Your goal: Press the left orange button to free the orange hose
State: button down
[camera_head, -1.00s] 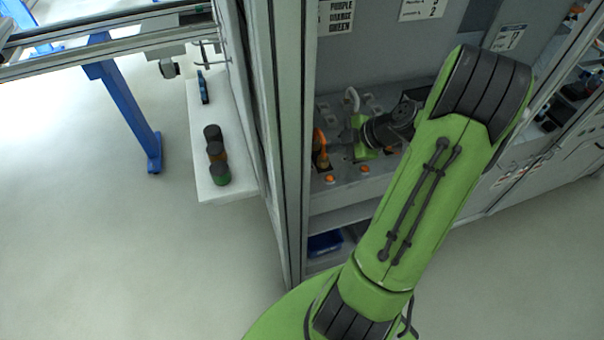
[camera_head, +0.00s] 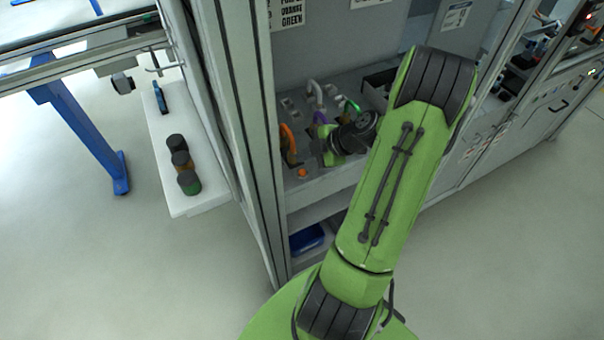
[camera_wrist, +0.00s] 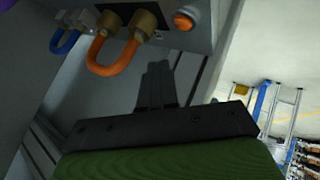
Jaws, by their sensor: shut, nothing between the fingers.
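The left orange button (camera_head: 302,172) is on the front of the grey panel, just below the orange hose (camera_head: 288,138). In the wrist view an orange button (camera_wrist: 184,21), which looks like the same one, sits beside the orange hose (camera_wrist: 107,58). The hose is looped, with its ends on two brass fittings (camera_wrist: 147,22). My gripper (camera_wrist: 158,72) is shut and empty. Its fingertips appear below the button and to the right of the hose, apart from both. In the head view, my wrist hides the fingertips.
A purple hose (camera_head: 320,118), a white hose (camera_head: 315,92) and a green hose (camera_head: 352,104) stand farther back. A cabinet post (camera_head: 245,150) is close on the left. A white shelf (camera_head: 195,208) holds dark cylinders (camera_head: 178,158). A blue bin (camera_head: 307,238) is below the panel.

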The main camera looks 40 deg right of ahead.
aim_at(305, 173)
jog(key=shift+f+b, duration=1.55)
jog(key=shift+f, duration=0.05)
jog(key=shift+f, duration=0.15)
dwell(0.6)
jog(key=shift+f+b, duration=0.3)
jog(key=shift+b, duration=0.5)
jog(key=shift+f+b, duration=0.4)
jog(key=shift+b, duration=0.2)
jog(key=shift+r, duration=0.1)
dwell(0.5)
jog(key=shift+r+p, duration=0.3)
jog(key=shift+r, duration=0.5)
jog(key=shift+r+p, duration=1.3)
jog(key=shift+r, duration=1.25)
